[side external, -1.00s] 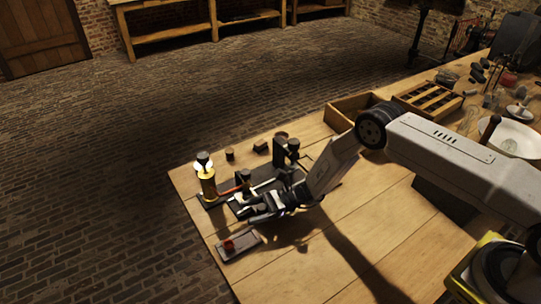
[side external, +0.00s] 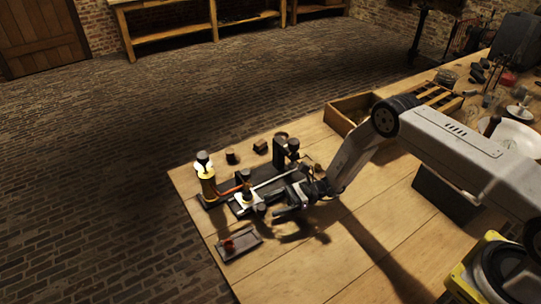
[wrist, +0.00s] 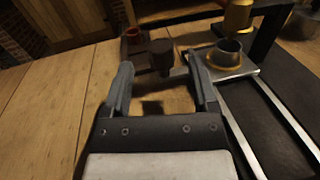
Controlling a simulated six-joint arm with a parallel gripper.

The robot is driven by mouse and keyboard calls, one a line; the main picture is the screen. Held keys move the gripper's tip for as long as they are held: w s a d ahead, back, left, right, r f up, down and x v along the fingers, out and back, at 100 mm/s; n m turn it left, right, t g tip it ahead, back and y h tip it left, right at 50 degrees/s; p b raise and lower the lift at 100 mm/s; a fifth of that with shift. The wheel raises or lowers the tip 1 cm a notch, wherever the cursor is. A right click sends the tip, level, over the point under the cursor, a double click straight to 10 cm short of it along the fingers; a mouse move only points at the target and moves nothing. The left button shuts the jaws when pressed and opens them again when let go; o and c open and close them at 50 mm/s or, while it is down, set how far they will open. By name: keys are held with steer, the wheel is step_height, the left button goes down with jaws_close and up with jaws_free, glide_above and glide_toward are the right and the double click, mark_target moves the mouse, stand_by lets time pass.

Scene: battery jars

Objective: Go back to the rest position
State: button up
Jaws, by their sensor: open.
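My gripper (side external: 287,206) is above the wooden table, just to the right of the dark apparatus. In the wrist view my gripper (wrist: 160,82) shows its two fingers spread apart with nothing between them. A dark round knob or block (wrist: 161,55) stands beyond the fingertips, apart from them. The dark apparatus base (side external: 246,208) carries pale metal rods, and a brass cup on a plate (wrist: 228,54) shows beside the right finger.
A small dark tray (side external: 239,244) with a red piece lies near the left edge. Small dark blocks (side external: 260,146) stand behind the apparatus. A wooden box (side external: 340,115) is farther back, and a white bowl (side external: 515,140) is at right.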

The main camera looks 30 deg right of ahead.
steer(key=shift+s+d, duration=0.15)
steer(key=shift+d, duration=0.45)
steer(key=shift+s+a+r+n+g+h, duration=0.2)
steer(key=shift+s+r+n+g+h, duration=0.2)
steer(key=shift+r+n+g, duration=0.25)
steer(key=s+d+r+n+h, duration=0.6)
steer(key=s+r+n+h, duration=0.2)
steer(key=s+r+n, duration=0.1)
steer(key=s+d+r+n+h, duration=0.7)
steer(key=s+r+n+h, duration=0.1)
steer(key=s+r+n, duration=0.1)
steer(key=shift+s+d+n+h, duration=0.3)
steer(key=shift+s+n+h, duration=0.15)
steer(key=shift+s, duration=0.1)
steer(key=shift+t, duration=0.25)
stand_by(0.7)
